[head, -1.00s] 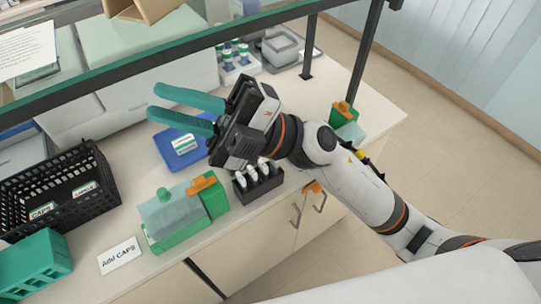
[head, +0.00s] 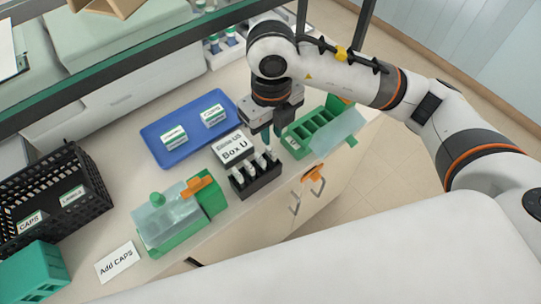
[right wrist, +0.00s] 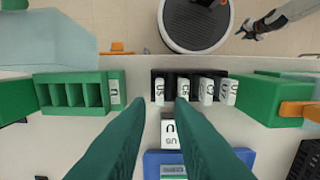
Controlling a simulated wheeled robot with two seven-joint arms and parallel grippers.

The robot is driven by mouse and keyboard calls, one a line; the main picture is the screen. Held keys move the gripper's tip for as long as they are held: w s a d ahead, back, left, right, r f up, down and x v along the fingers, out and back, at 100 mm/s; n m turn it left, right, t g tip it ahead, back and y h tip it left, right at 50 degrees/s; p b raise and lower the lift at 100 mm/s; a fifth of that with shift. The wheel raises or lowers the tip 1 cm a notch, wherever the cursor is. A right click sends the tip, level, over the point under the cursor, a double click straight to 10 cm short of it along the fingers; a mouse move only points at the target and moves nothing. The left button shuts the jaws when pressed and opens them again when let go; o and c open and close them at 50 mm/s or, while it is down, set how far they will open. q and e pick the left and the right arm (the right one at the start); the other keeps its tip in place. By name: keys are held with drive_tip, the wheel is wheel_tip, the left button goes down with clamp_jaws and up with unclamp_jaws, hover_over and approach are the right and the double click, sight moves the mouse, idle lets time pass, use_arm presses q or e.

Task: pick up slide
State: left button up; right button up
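The black rack (head: 258,187) stands near the counter's front edge and holds several white-ended slides. In the right wrist view the rack (right wrist: 168,76) shows slide labels; the leftmost slide (right wrist: 160,91) seems to read U5, and another slide (right wrist: 183,88) C6. A card (head: 233,147) reads "Slide U5, Box U". My right gripper (head: 272,138) points down just behind the rack. In the right wrist view its teal fingers (right wrist: 161,102) are apart and empty, and the leftmost slide shows between the tips. My left gripper (right wrist: 249,31) seems to show small and far off in that view.
An open green slotted box (head: 311,130) stands right of the rack, and a closed green box (head: 160,245) stands left. A blue tray (head: 182,148) with labelled boxes lies behind. A black basket (head: 85,165) and teal rack (head: 35,275) are at far left. A shelf edge crosses above.

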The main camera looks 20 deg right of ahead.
sight(271, 150)
wheel_tip(271, 150, down, 3)
drive_tip(key=shift+r+p, duration=0.1)
drive_tip(key=shift+p, duration=0.2)
wheel_tip(271, 150, down, 4)
drive_tip(key=shift+f+p, duration=0.1)
drive_tip(key=shift+p, duration=0.85)
drive_tip(key=shift+f, duration=0.5)
drive_tip(key=shift+w, duration=0.1)
clamp_jaws()
